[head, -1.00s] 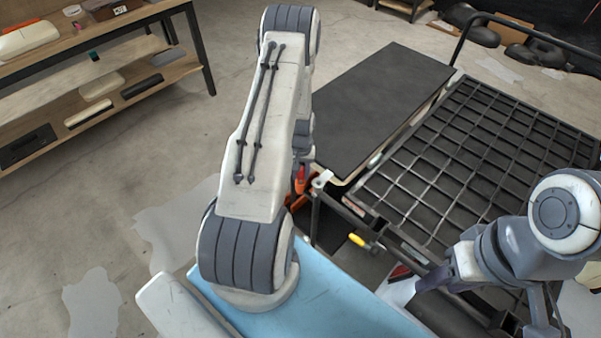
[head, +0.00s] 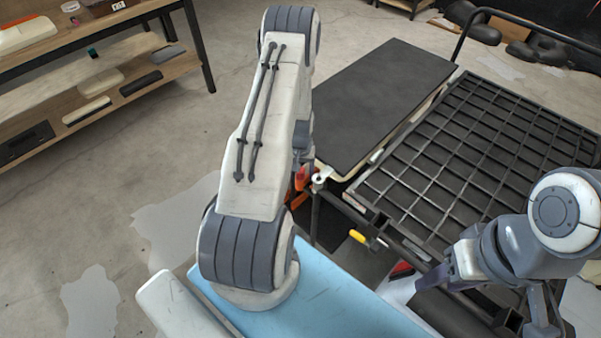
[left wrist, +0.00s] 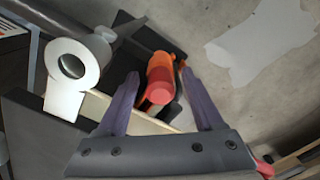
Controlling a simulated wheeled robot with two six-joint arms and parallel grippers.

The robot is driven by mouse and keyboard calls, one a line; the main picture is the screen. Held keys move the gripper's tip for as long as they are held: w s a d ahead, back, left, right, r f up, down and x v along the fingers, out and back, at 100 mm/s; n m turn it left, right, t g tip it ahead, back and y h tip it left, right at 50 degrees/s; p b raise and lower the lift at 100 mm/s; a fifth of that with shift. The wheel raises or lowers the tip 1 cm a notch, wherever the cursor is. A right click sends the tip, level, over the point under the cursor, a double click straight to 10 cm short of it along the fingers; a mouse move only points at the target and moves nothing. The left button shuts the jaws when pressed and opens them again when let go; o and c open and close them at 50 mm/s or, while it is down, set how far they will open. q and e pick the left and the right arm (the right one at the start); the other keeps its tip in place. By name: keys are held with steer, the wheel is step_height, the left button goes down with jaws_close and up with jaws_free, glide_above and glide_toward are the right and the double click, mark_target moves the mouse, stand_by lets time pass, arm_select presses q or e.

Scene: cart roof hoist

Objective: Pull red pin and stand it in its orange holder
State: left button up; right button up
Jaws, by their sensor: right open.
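The red pin (left wrist: 159,90) shows end-on in the left wrist view, between the two fingers of my left gripper (left wrist: 158,77). The fingers are open, with a gap on each side of the pin. Orange of its holder (left wrist: 162,62) shows right behind and around the pin; the pin appears to stand in it, but its lower end is hidden. In the head view the red and orange parts (head: 299,181) show beside my left arm, which hides most of that gripper. My right gripper (head: 436,279) is open and empty at the lower right, near the cart's front edge.
A pale lug with an empty round hole (left wrist: 72,66) is left of the pin. The cart has a black panel (head: 380,95) and a black mesh deck (head: 480,150). A yellow handle (head: 366,240) sits at its near side. A wooden shelf (head: 110,85) stands at the left.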

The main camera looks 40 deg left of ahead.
arm_select(q)
steer(key=shift+r, duration=0.1)
step_height(320, 180, up, 10)
steer(key=shift+r, duration=0.15)
stand_by(0.5)
steer(key=shift+c, duration=0.3)
